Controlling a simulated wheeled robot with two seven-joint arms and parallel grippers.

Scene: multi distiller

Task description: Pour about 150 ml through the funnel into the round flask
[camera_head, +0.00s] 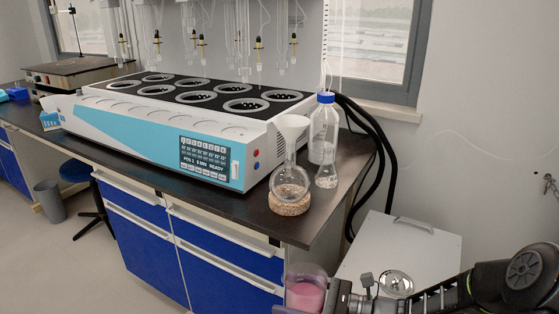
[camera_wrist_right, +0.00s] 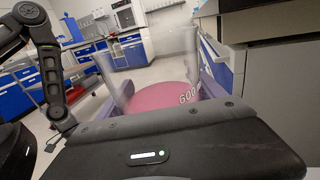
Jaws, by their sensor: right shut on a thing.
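The round flask (camera_head: 289,188) stands upright on a cork ring (camera_head: 289,205) near the bench's right front corner. A white funnel (camera_head: 292,126) sits in its neck. My right gripper (camera_head: 318,297) is at the bottom of the head view, in front of the bench and below its top. It is shut on a clear beaker (camera_head: 306,275) of pink liquid (camera_head: 305,296). In the right wrist view the beaker (camera_wrist_right: 188,60) stands between the fingers, with pink liquid (camera_wrist_right: 165,95) and a "600" mark. The beaker is apart from the funnel. My left gripper is not in view.
A blue-capped bottle (camera_head: 323,130) and a small clear flask (camera_head: 327,172) stand just right of the round flask. The multi-position heater (camera_head: 190,130) fills the bench to the left. Black hoses (camera_head: 383,150) hang at the bench's right end, above a white box (camera_head: 405,245).

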